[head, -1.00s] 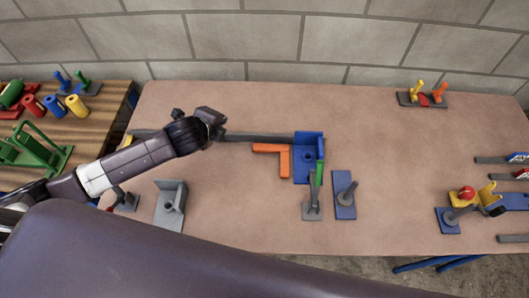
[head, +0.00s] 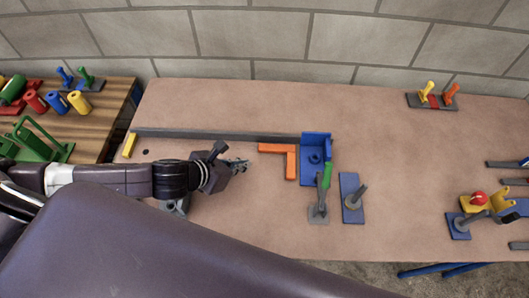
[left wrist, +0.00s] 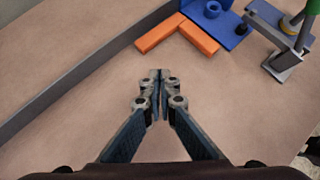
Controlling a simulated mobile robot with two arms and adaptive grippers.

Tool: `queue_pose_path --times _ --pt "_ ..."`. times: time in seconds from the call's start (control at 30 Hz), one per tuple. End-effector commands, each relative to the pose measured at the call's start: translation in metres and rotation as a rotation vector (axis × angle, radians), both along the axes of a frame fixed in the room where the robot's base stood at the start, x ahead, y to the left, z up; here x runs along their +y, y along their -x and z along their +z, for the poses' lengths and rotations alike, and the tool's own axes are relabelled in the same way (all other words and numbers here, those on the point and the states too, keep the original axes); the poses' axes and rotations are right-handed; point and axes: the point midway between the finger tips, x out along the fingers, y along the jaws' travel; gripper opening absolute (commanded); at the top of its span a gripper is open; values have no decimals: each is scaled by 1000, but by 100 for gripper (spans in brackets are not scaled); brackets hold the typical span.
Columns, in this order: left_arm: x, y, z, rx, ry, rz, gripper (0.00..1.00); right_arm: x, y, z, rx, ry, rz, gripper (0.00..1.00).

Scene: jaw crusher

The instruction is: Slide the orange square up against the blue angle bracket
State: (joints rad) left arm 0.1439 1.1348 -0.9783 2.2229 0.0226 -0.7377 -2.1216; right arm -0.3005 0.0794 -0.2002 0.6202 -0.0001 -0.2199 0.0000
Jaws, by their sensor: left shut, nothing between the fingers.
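The orange square (head: 291,163) is a flat L-shaped piece on the table, just left of the blue angle bracket (head: 317,145). One leg of the square runs along the bracket's left side; I cannot tell whether they touch or a thin gap is left. Both also show in the left wrist view, the orange square (left wrist: 160,34) beyond my fingertips and the blue bracket (left wrist: 226,26) behind it. My left gripper (head: 243,164) is shut and empty, left of the square and apart from it. Its fingertips (left wrist: 158,76) meet in the left wrist view. My right gripper is not in view.
A long grey bar (head: 220,136) lies behind the square and reaches the bracket. A grey clamp with a green handle (head: 327,176) stands in front of the bracket, beside a blue plate with a post (head: 352,199). Free table lies between my left gripper and the square.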

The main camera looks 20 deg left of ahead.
Motion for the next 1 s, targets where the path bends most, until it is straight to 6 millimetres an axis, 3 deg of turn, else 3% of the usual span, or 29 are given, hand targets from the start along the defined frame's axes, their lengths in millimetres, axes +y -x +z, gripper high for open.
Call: queue_pose_path --times 0.37,0.6,1.0 --pt "-20 -46 -49 1 2 4 0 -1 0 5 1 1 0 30" --pt "-32 -76 -48 -1 1 4 0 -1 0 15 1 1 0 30" --pt "-34 -82 -50 1 0 3 0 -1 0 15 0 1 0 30"
